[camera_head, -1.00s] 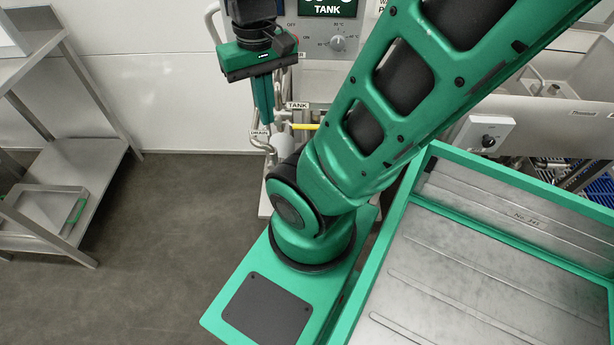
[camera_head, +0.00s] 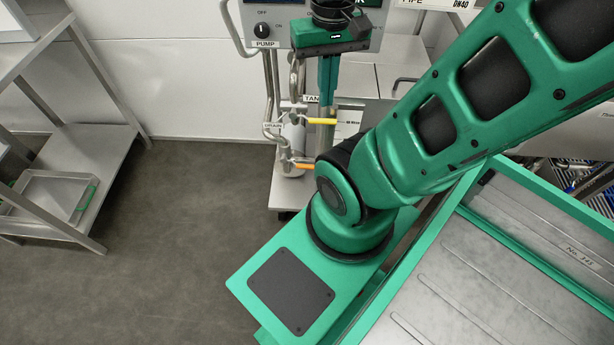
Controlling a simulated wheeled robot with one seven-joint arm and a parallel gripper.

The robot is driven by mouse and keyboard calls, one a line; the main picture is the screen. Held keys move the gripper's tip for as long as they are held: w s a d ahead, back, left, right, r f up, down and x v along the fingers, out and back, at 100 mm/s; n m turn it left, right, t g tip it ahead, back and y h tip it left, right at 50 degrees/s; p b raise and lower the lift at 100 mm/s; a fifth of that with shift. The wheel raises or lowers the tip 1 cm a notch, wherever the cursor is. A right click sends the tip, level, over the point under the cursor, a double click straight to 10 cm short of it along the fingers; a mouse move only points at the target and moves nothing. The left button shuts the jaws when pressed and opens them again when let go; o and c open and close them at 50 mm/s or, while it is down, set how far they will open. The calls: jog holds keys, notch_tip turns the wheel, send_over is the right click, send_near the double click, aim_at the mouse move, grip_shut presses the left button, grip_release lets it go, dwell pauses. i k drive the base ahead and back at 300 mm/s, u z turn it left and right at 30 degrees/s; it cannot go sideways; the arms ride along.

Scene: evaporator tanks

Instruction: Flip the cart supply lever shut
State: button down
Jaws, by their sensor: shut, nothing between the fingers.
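My gripper (camera_head: 327,102) points down in front of the tank unit's pipework, its green fingers together and empty. A yellow lever (camera_head: 322,121) lies sideways at the fingertips; I cannot tell whether they touch it. An orange lever (camera_head: 304,166) sits lower on the same pipes, left of my arm's elbow. A TANK label (camera_head: 311,99), partly hidden by my fingers, and a DRAIN label (camera_head: 273,127) hang on the pipes. No label naming cart supply is readable, so I cannot tell which lever it is.
A control panel with a PUMP knob (camera_head: 262,31) is above the pipes. A steel shelf rack (camera_head: 100,140) with a tray (camera_head: 52,195) stands at the left. The grey floor (camera_head: 190,210) between is clear. My arm covers much of the right side.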

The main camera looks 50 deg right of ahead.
aim_at(283, 160)
jog(key=u, duration=0.05)
jog(key=k, duration=1.2)
jog(key=u, duration=0.55)
